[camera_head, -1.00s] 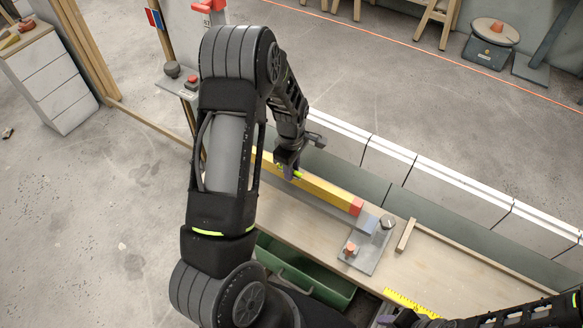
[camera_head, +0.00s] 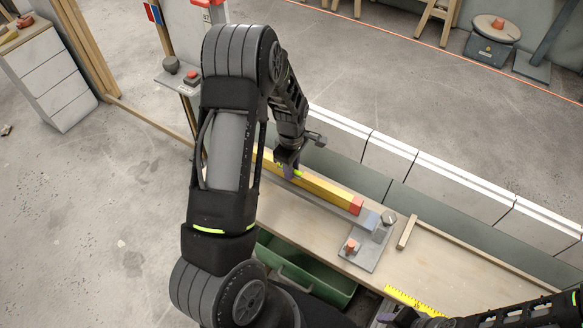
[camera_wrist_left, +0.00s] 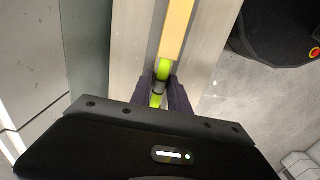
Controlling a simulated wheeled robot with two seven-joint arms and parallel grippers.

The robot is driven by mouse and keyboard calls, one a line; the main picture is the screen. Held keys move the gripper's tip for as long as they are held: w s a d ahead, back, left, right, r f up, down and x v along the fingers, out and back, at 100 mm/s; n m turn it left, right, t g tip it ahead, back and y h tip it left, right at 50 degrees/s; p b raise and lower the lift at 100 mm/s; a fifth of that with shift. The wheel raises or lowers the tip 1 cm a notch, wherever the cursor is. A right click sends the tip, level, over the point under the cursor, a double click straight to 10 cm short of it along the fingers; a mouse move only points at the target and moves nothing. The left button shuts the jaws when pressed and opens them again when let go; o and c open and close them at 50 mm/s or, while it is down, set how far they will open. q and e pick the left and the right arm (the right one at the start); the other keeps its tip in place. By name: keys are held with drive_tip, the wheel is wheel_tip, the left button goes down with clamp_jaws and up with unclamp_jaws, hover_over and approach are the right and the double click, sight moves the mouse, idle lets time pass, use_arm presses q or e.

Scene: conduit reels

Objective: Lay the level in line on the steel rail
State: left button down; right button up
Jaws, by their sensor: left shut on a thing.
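The level is a long yellow bar (camera_head: 325,191) with a red end and a green part. My left gripper (camera_head: 289,168) reaches down from above and is shut on it. In the left wrist view the fingers (camera_wrist_left: 163,95) close around the level's green part, and its yellow body (camera_wrist_left: 175,30) runs away from them. The steel rail (camera_head: 366,219) is a grey bar along the bench, just below the level in the head view. The level runs roughly along it; whether they touch is unclear. My left arm hides their far left ends. My right gripper is partly visible at the bottom right, its jaws unclear.
A grey plate (camera_head: 365,251) with an orange knob and a round metal knob stands at the rail's right end. A small wooden strip (camera_head: 408,232) lies to its right. A green bin (camera_head: 315,283) is at the bench front, and a yellow ruler (camera_head: 411,301) lies nearby.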

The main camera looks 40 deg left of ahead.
use_arm(q)
drive_tip(key=shift+f, duration=0.15)
drive_tip(key=c, duration=1.2)
unclamp_jaws()
drive_tip(key=shift+o, duration=0.2)
wheel_tip(320, 180, up, 8)
drive_tip(key=shift+f, duration=0.1)
